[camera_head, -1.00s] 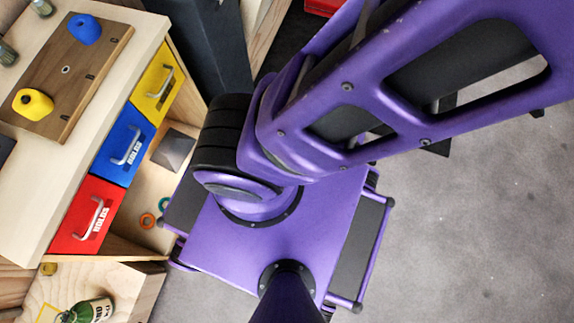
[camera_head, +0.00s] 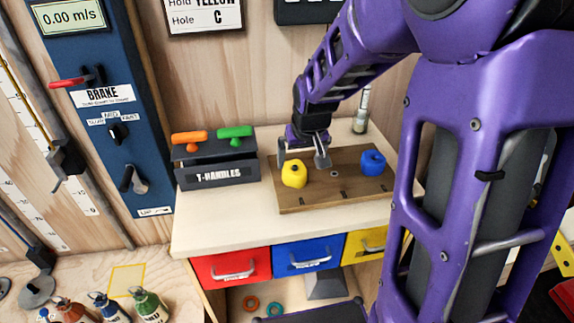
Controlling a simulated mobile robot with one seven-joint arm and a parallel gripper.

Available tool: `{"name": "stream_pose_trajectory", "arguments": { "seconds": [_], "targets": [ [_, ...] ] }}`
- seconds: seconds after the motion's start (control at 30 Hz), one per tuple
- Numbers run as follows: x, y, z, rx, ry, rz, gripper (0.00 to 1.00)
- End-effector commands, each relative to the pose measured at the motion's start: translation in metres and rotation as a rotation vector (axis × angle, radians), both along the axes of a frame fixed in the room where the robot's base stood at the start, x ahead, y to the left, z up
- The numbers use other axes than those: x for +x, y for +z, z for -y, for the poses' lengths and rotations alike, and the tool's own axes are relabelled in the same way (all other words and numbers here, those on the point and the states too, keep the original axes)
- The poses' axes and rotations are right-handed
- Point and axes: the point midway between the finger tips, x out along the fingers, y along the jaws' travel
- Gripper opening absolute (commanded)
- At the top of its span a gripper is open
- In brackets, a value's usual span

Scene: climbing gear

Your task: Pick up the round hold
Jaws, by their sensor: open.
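Two climbing holds sit on a brown wooden board (camera_head: 332,196) on the pale bench top. The yellow hold (camera_head: 294,175) is rounded with a dark hole in its top and sits at the board's left. The blue hold (camera_head: 373,163) is chunky, with a dark opening, and sits at the right end. My gripper (camera_head: 303,160) is open and empty, pointing down just behind and above the yellow hold. Its two grey fingers are apart, and I cannot tell whether either touches the hold.
A black T-handle rack (camera_head: 217,172) with an orange and a green handle stands left of the board. Red, blue and yellow drawers are below the bench top. A sign (camera_head: 203,12) reads "Hold YELLOW Hole C".

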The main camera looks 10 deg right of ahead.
Motion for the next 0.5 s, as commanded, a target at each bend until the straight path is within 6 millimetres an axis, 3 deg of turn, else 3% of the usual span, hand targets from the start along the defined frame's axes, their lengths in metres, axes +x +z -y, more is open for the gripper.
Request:
{"name": "stream_pose_trajectory", "arguments": {
  "seconds": [0.03, 0.37, 0.5],
  "targets": [
    [0.003, -0.012, 0.0, 0.0, 0.001, -0.001, 1.0],
    [0.011, -0.027, -0.001, 0.0, 0.001, 0.0, 1.0],
    [0.018, -0.044, -0.003, -0.001, 0.003, -0.001, 1.0]
  ]
}}
